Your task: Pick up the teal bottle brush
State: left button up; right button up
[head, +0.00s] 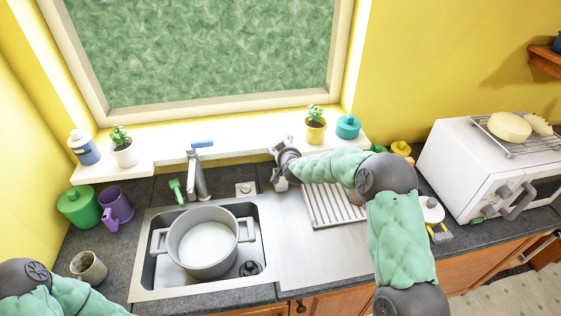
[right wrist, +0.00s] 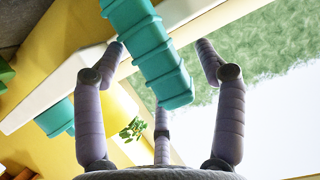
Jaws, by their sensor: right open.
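My right gripper (head: 284,156) is in front of the window sill, above the counter at the back of the sink unit. In the right wrist view its fingers (right wrist: 160,58) are spread apart. A teal ribbed bar (right wrist: 152,50), which looks like part of the bottle brush, reaches from the top edge down between them. I cannot tell whether any finger touches it. In the head view I cannot make out the brush; the gripper may hide it. My left arm shows at the lower left in the head view, with its gripper out of frame.
A grey pot (head: 203,240) sits in the sink below the tap (head: 197,175). The sill holds a yellow-potted plant (head: 315,130) and a teal jar (head: 348,126) near my right arm. A white microwave (head: 465,165) stands at right. The steel drainboard (head: 310,250) has bare room.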

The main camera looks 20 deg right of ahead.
jog(key=shift+w+d, duration=0.1)
jog(key=shift+w, duration=0.15)
jog(key=c, duration=1.3)
jog(key=shift+o, duration=0.2)
